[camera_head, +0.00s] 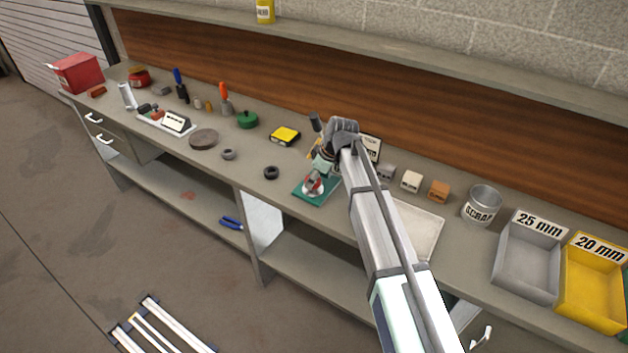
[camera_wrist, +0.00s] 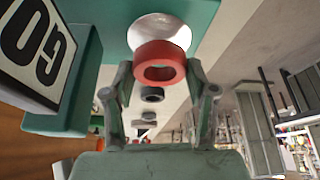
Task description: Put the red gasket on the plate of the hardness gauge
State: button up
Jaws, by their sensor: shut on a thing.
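The red gasket (camera_wrist: 160,64) is a thick ring held between the two fingertips of my gripper (camera_wrist: 161,92) in the wrist view. My gripper (camera_head: 318,172) is shut on it. The hardness gauge has a teal base (camera_head: 305,196) and a round pale plate (camera_head: 314,191). In the wrist view the silver plate (camera_wrist: 158,30) lies just beyond the gasket, set on the teal base (camera_wrist: 206,14). The gasket is over or close to the plate; I cannot tell whether they touch. My arm hides part of the gauge in the head view.
A black ring (camera_head: 271,173) and a smaller grey ring (camera_head: 228,154) lie left of the gauge. A pale tray (camera_head: 428,214), small blocks (camera_head: 411,181), a SCRAP can (camera_head: 481,206) and grey (camera_head: 527,265) and yellow (camera_head: 588,290) bins stand to the right.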

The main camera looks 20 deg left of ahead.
jog(key=shift+f+p, duration=0.3)
jog(key=shift+f, duration=0.7)
jog(key=shift+f, duration=0.1)
jog(key=shift+f, duration=0.1)
jog(key=o, duration=1.1)
jog(key=shift+o, duration=0.2)
jog(key=shift+r, duration=0.35)
jog(key=b+v, duration=0.3)
jog(key=v, duration=0.8)
jog(key=shift+d+r, duration=0.2)
jog(key=shift+r, duration=0.15)
